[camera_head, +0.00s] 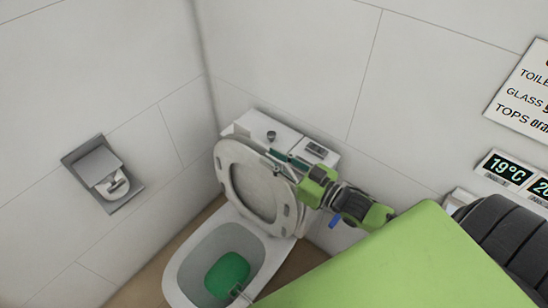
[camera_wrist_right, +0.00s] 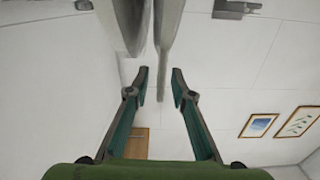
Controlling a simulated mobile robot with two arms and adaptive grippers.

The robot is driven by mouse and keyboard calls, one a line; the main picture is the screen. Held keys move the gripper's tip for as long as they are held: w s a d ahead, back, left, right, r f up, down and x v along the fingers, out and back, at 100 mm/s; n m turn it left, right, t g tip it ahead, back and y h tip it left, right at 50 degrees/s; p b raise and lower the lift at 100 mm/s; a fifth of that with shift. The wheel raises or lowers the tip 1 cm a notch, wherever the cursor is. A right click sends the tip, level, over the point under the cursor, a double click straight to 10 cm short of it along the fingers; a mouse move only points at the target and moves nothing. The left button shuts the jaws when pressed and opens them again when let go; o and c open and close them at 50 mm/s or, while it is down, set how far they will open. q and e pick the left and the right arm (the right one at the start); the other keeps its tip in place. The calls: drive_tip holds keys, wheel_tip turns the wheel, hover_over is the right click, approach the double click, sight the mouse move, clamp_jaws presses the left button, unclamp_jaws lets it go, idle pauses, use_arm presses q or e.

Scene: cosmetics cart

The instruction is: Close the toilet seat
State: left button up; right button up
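The white toilet stands in the corner. Its seat (camera_head: 232,160) is raised and leans back toward the tank (camera_head: 262,125); the bowl (camera_head: 180,268) below is uncovered. My right gripper (camera_head: 273,158) reaches in from the right, at the upper edge of the raised seat. My left gripper is not in view.
A paper holder (camera_head: 103,172) is on the left wall. Signs (camera_head: 525,90) and a temperature display (camera_head: 507,170) are on the right wall. Something green (camera_head: 227,275) lies in the bowl. In the wrist view, framed pictures (camera_wrist_right: 258,125) hang on a wall.

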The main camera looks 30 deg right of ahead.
clamp_jaws()
drive_tip(key=shift+s+a, duration=0.1)
drive_tip(key=shift+a, duration=0.1)
drive_tip(key=s+a+f+n, duration=0.2)
drive_tip(key=s+a, duration=0.1)
drive_tip(key=a, duration=0.5)
drive_tip(key=s+a+f+n+b, duration=0.1)
drive_tip(key=s+a+f+n, duration=0.1)
drive_tip(key=a, duration=0.6)
drive_tip(key=s+a+f+n+b, duration=0.1)
drive_tip(key=s+a+f+n, duration=0.2)
drive_tip(key=a, duration=0.6)
drive_tip(key=shift+s+f, duration=0.6)
drive_tip(key=shift+s, duration=0.6)
drive_tip(key=shift+a, duration=0.1)
